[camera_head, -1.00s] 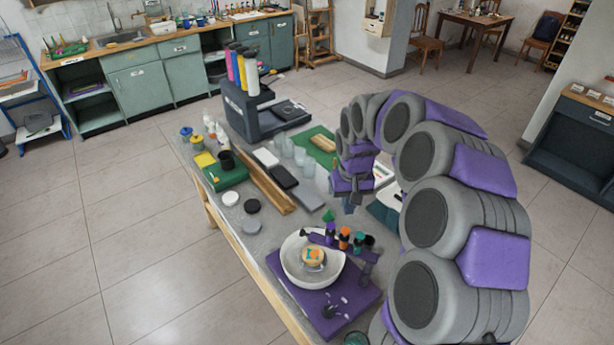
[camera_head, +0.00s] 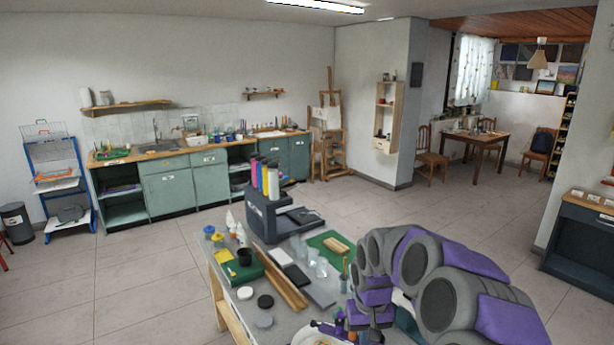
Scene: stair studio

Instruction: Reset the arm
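My grey and purple arm rises from the bottom right and curves over the right side of the worktable (camera_head: 222,282). My gripper (camera_head: 372,318) hangs at the arm's end, pointing down over the table's near right part. Its fingers are small and blend with the dark and purple parts around them, so I cannot tell whether it is open or shut. I see nothing clearly held in it.
A grey printer-like machine (camera_head: 268,222) with coloured tubes stands at the table's back. A green box (camera_head: 240,272), wooden strips (camera_head: 284,284) and small discs lie on the table. A white bowl (camera_head: 310,338) is cut off at the bottom.

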